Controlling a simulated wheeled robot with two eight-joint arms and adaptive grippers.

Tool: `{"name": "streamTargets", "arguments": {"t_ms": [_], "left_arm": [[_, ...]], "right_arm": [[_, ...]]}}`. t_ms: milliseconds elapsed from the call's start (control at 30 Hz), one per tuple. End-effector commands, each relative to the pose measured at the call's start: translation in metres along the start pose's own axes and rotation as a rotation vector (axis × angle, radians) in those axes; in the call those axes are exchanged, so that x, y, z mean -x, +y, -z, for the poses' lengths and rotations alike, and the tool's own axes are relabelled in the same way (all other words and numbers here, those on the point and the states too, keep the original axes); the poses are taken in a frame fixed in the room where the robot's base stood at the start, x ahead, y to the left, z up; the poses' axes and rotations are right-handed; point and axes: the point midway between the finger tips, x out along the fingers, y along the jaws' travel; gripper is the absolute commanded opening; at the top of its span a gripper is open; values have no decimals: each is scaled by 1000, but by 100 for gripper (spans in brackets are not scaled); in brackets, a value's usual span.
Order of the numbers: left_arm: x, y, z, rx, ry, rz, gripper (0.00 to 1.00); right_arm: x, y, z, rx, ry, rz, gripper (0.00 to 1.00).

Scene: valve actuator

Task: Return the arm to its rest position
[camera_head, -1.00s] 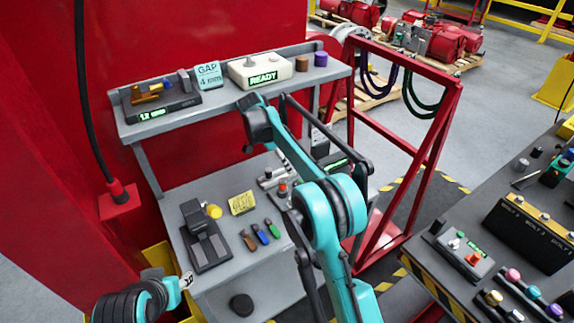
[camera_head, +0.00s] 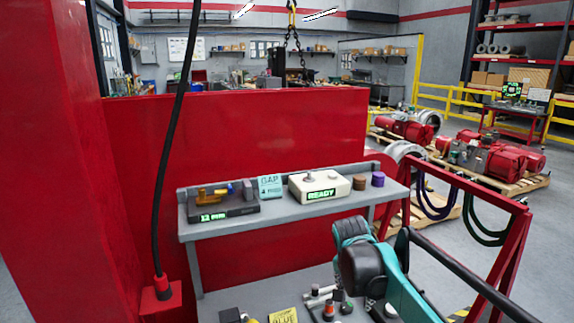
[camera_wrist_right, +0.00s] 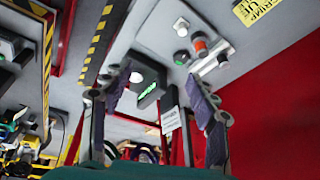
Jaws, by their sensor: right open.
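My right arm (camera_head: 397,285), teal and black, rises from the lower right of the head view, in front of the grey bench. Its gripper cannot be made out there. In the right wrist view my right gripper (camera_wrist_right: 158,82) has its two dark fingers spread wide, with nothing held between them. Beyond the fingers is a dark device with a green display (camera_wrist_right: 150,88), apart from the gripper as far as I can tell. My left arm and gripper are in neither current view.
A grey shelf (camera_head: 290,222) carries a gauge block reading 12 mm (camera_head: 223,207), a GAP card (camera_head: 270,187) and a white READY box (camera_head: 319,187). A red frame with hanging cables (camera_head: 508,262) stands at the right. A black cable (camera_head: 162,180) hangs at the left.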

Motion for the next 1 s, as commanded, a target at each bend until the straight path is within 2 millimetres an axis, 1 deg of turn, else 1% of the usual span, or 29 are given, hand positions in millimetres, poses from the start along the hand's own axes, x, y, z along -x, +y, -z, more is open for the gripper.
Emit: {"name": "streamTargets", "arguments": {"t_ms": [33, 133, 233, 300, 367, 400, 500, 600, 700, 800, 1000], "left_arm": [[-1, 0, -1, 0, 0, 0, 40], [-2, 0, -2, 0, 0, 0, 40], [-4, 0, -2, 0, 0, 0, 40], [-4, 0, -3, 0, 0, 0, 40], [-5, 0, -4, 0, 0, 0, 40], [-6, 0, -4, 0, 0, 0, 40], [-6, 0, -4, 0, 0, 0, 40], [-7, 0, -5, 0, 0, 0, 40], [-7, 0, -5, 0, 0, 0, 40], [-7, 0, -5, 0, 0, 0, 40], [-7, 0, -5, 0, 0, 0, 40]], "right_arm": [[7, 18, -12, 53, 5, 28, 59], [16, 47, -35, 175, 23, 89, 59], [20, 77, -62, 295, 52, 147, 59], [19, 97, -82, 379, 78, 184, 59], [16, 113, -99, 448, 104, 214, 59], [13, 122, -110, 492, 122, 233, 59], [4, 143, -135, 590, 169, 270, 59], [-6, 158, -154, 666, 209, 294, 59], [-13, 166, -166, 712, 237, 308, 59], [-17, 169, -171, 735, 249, 313, 59], [-17, 170, -171, 740, 252, 314, 59]]}}
